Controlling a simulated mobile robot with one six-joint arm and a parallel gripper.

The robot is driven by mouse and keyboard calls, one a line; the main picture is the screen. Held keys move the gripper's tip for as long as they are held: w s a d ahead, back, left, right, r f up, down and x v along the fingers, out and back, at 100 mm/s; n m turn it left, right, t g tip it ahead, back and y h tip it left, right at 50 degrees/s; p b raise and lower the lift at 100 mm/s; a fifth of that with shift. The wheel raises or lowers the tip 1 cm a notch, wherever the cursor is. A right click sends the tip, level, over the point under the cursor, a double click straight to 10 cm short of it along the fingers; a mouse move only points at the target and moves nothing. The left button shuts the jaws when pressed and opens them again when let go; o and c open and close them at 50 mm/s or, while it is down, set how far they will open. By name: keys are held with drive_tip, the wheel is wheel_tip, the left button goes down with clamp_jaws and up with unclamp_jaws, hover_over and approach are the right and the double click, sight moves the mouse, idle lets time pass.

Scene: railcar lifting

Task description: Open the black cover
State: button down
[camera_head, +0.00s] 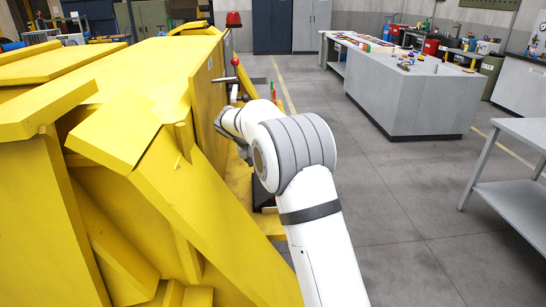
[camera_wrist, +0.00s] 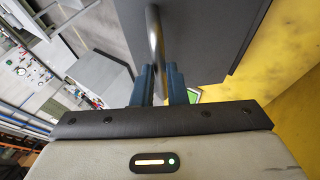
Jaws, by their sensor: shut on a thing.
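The black cover (camera_wrist: 215,40) is a flat dark panel in the wrist view, beside the yellow wall (camera_wrist: 292,60). A grey rounded bar handle (camera_wrist: 155,35) runs up in front of it. My gripper (camera_wrist: 163,76) has its two blue fingers closed on either side of this handle, and it holds the bar. How far the cover stands from the wall is hard to tell.
A red beacon (camera_head: 233,19) and a red-knobbed lever (camera_head: 235,61) are on the railcar's far side. A grey workbench (camera_head: 405,95) with tools stands right of the arm, and a grey table (camera_head: 515,180) is at the right edge. The floor between is clear.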

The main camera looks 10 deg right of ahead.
drive_tip(key=shift+s+a+f, duration=0.15)
drive_tip(key=shift+a+f, duration=0.15)
drive_tip(key=shift+f, duration=0.35)
drive_tip(key=c, duration=1.7)
unclamp_jaws()
drive_tip(key=shift+a, duration=0.1)
drive_tip(key=shift+o, duration=1.2)
drive_tip(key=shift+r, duration=0.1)
drive_tip(key=shift+r, duration=0.2)
drive_tip(key=shift+w+r, duration=0.2)
wheel_tip(320, 180, up, 10)
drive_tip(key=shift+f, duration=0.25)
drive_tip(key=shift+s, duration=0.1)
